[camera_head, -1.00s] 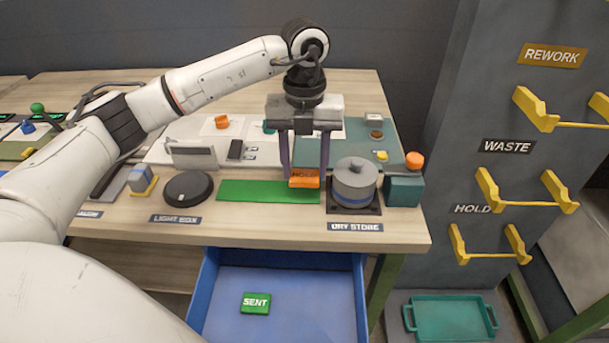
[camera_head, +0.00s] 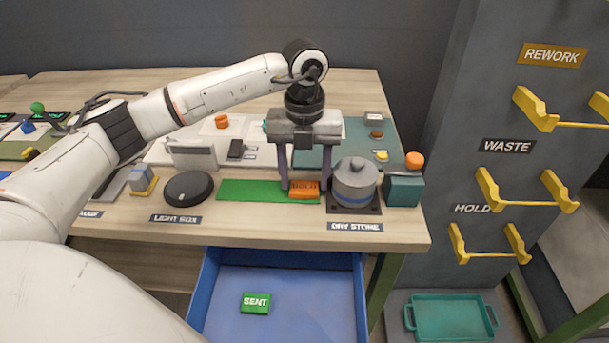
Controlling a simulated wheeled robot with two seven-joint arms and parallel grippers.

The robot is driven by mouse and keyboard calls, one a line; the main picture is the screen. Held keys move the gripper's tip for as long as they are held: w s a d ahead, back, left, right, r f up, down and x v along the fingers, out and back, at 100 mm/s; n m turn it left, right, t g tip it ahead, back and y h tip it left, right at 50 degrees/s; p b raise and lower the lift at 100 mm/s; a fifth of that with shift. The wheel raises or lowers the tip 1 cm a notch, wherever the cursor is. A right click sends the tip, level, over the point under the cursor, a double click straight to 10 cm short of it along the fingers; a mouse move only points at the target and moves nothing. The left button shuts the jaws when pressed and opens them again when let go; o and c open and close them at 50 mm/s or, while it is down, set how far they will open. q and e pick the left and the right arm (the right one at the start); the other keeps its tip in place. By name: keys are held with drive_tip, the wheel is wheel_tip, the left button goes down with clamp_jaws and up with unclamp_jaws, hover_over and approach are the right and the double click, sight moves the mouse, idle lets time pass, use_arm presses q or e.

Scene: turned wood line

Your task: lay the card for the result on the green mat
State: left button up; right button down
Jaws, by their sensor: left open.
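The green mat (camera_head: 250,190) lies on the bench near its front edge. An orange card marked HOLD (camera_head: 304,190) lies at the right end of the mat. My left gripper (camera_head: 303,186) points down over that end, its two fingers apart on either side of the card. Whether a finger touches the card I cannot tell. A green card marked SENT (camera_head: 256,303) lies in the open blue drawer (camera_head: 290,281) below. My right gripper is not in view.
A grey lidded pot (camera_head: 355,182) stands on the dry store pad just right of the gripper. A teal box with an orange knob (camera_head: 404,188) is beyond it. A black round disc (camera_head: 188,188) lies left of the mat. Yellow wall brackets and a teal tray (camera_head: 451,318) are at the right.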

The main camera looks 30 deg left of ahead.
sight(304, 184)
use_arm(q)
wheel_tip(304, 184, up, 12)
idle(0.4)
